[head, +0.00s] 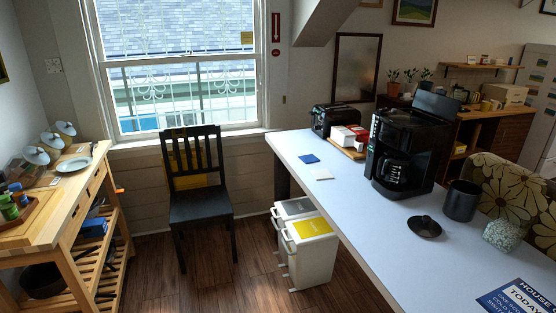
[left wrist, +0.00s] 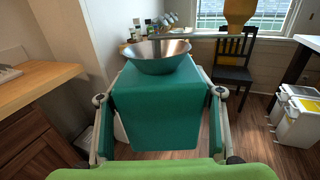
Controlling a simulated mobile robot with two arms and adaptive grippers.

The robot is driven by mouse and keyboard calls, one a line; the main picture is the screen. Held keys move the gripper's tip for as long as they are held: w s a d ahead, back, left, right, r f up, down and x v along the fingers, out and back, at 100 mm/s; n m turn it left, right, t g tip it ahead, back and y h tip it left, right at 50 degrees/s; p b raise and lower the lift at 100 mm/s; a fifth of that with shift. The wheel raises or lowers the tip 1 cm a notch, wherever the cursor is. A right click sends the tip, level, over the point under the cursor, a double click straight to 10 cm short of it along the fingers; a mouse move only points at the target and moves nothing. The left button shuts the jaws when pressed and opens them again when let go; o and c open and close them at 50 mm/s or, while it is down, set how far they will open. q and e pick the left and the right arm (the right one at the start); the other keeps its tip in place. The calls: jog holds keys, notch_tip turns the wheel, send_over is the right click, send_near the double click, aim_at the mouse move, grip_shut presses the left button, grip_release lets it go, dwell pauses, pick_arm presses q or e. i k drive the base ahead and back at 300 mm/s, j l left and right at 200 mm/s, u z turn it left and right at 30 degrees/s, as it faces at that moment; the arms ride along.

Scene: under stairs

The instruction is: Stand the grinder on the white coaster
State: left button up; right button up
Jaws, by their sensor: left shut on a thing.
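The grinder (left wrist: 158,108) has a teal box body, an open steel bowl on top and a crank arm ending in a wooden knob. It fills the middle of the left wrist view, upright. My left gripper (left wrist: 160,94) is shut on it, one finger on each side of the body. The white coaster (head: 321,174) lies flat and bare on the pale counter (head: 345,213) in the head view. Neither gripper shows in the head view, and my right gripper is in neither view.
A blue coaster (head: 309,158) lies just behind the white one. A coffee maker (head: 410,150), black lid (head: 424,227) and dark canister (head: 462,200) stand to the right. A black chair (head: 200,190) and white bins (head: 308,245) are left of the counter, with open floor in front.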

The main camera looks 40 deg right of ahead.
aim_at(318, 172)
jog(key=i+l+z, duration=0.1)
jog(key=i+z, duration=0.35)
jog(key=i, duration=0.3)
jog(key=i+j+z, duration=0.2)
jog(key=i+z, duration=0.25)
jog(key=i, duration=0.3)
jog(key=i+z, duration=0.5)
jog(key=i+j+z, duration=0.3)
jog(key=i+z, duration=0.2)
jog(key=i, duration=0.2)
jog(key=z, duration=1.65)
